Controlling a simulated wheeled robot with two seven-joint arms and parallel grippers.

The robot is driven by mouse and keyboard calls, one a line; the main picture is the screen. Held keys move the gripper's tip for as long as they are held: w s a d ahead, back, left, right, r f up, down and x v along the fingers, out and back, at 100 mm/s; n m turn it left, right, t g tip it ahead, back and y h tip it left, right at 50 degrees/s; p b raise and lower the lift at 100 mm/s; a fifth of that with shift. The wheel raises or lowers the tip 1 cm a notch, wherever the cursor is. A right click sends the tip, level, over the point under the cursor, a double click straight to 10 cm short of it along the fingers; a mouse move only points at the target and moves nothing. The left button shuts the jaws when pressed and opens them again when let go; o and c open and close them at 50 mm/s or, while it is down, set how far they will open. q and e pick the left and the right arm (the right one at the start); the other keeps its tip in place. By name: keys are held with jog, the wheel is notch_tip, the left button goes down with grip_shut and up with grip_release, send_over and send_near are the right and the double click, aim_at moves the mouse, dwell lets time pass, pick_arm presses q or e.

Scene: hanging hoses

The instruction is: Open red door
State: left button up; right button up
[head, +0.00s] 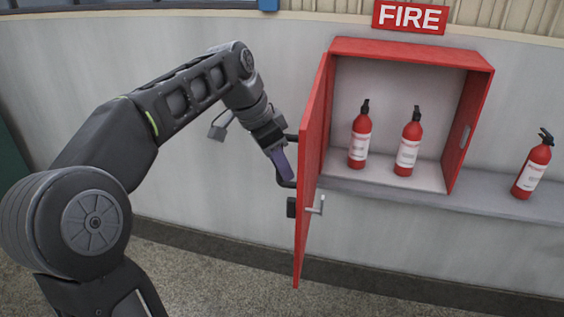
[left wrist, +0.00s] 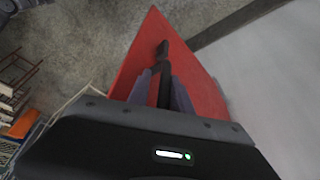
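The red door (head: 312,160) of the fire cabinet (head: 478,110) stands swung wide open, hinged at the cabinet's left side and jutting toward me. It also shows in the left wrist view (left wrist: 205,88). A black bar handle (left wrist: 162,62) sits on the door's outer face. My left gripper (head: 284,165) is at this outer face. In the left wrist view its purple-grey fingers (left wrist: 162,92) lie on both sides of the handle and look closed on it. The head view partly hides this contact. My right gripper is not in view.
Two extinguishers, left (head: 361,138) and right (head: 408,148), stand inside the open cabinet. Another extinguisher (head: 532,168) stands on the ledge (head: 470,207) at right. A silver latch lever (head: 318,206) sticks out from the door's inner face. A FIRE sign (head: 410,17) hangs above.

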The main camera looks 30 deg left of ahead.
pick_arm(q)
jog(key=shift+o, duration=1)
jog(key=shift+w, duration=0.1)
jog(key=shift+r, duration=0.15)
jog(key=shift+a+r, duration=0.1)
jog(key=shift+r, duration=0.15)
jog(key=p+v, duration=0.4)
jog(key=v, duration=0.3)
